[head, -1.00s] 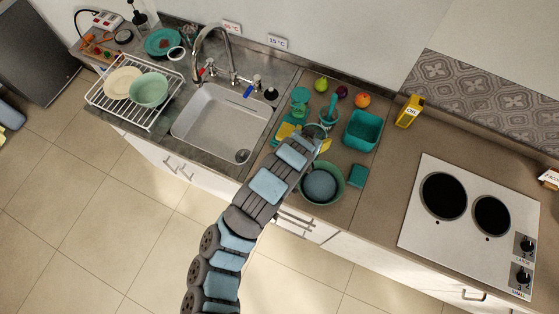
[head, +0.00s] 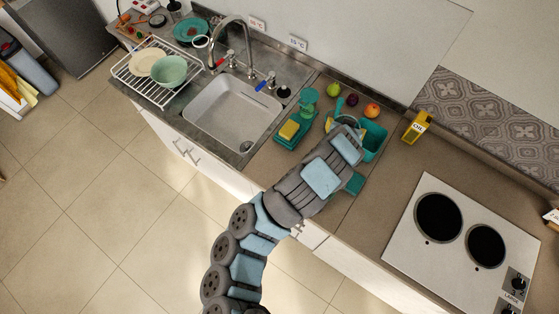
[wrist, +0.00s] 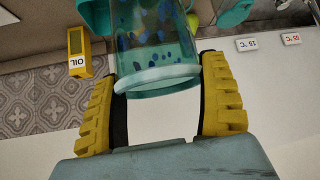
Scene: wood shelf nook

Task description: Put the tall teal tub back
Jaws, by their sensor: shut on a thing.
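My gripper (wrist: 158,72) has two yellow ribbed fingers shut on a tall, see-through teal tub (wrist: 155,40) with dark blue spots. Its pale rim faces the wrist camera, and its far end is cut off by the frame edge. In the head view my gripper (head: 345,124) is over the counter beside the sink, mostly behind my arm, and the held tub barely shows. A square, open teal container (head: 374,139) stands just to the right of my gripper, partly covered by my arm.
A teal dispenser (head: 308,101) and a yellow sponge (head: 289,130) are left of my gripper. Fruit (head: 372,110) lies behind it. The yellow oil box (head: 416,127) stands to the right, then the hob (head: 460,235). A small teal block (head: 355,183) lies in front. The sink (head: 232,112) is left.

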